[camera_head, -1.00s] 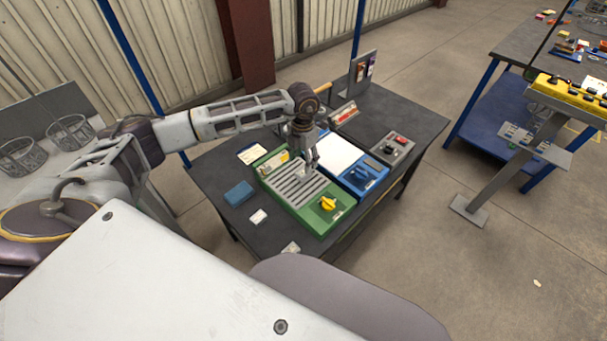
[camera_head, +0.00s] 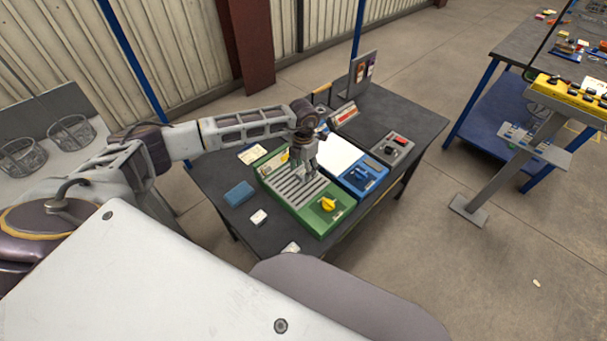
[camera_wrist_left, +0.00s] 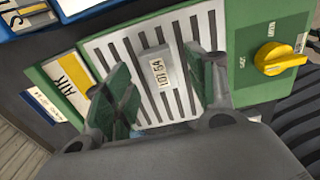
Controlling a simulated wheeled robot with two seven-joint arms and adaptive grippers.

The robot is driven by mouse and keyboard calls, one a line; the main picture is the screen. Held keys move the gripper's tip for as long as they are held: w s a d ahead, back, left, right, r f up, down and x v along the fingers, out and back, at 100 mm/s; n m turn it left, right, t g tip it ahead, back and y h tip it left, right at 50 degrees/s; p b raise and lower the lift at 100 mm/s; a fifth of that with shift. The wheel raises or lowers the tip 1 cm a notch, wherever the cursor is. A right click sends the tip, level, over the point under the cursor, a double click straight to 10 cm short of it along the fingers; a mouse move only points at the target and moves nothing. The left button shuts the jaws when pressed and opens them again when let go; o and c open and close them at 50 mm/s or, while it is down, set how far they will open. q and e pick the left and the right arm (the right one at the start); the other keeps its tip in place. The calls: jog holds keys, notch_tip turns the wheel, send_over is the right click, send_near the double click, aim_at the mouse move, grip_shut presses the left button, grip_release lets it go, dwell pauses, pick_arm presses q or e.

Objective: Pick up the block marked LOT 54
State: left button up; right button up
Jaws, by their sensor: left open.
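The block marked LOT 54 (camera_wrist_left: 160,69) is a small grey block with a white label. In the left wrist view it lies on the slatted grey top of a green unit (camera_wrist_left: 240,20), between my open fingers and a little beyond them. My left gripper (camera_wrist_left: 165,90) is open and empty, with green pads on its fingers. In the head view my left gripper (camera_head: 303,170) hangs over the slatted top of the green unit (camera_head: 322,221), and the block cannot be made out there. My right gripper is not in view.
A yellow knob (camera_head: 328,204) stands on the green unit. A blue unit (camera_head: 364,178) is beside it. A blue block (camera_head: 239,193) and a white piece (camera_head: 259,217) lie on the dark table (camera_head: 225,165). A grey box with a red part (camera_head: 346,116) stands behind.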

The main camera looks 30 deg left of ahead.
pick_arm(q)
jog(key=shift+f, duration=0.9)
grip_shut()
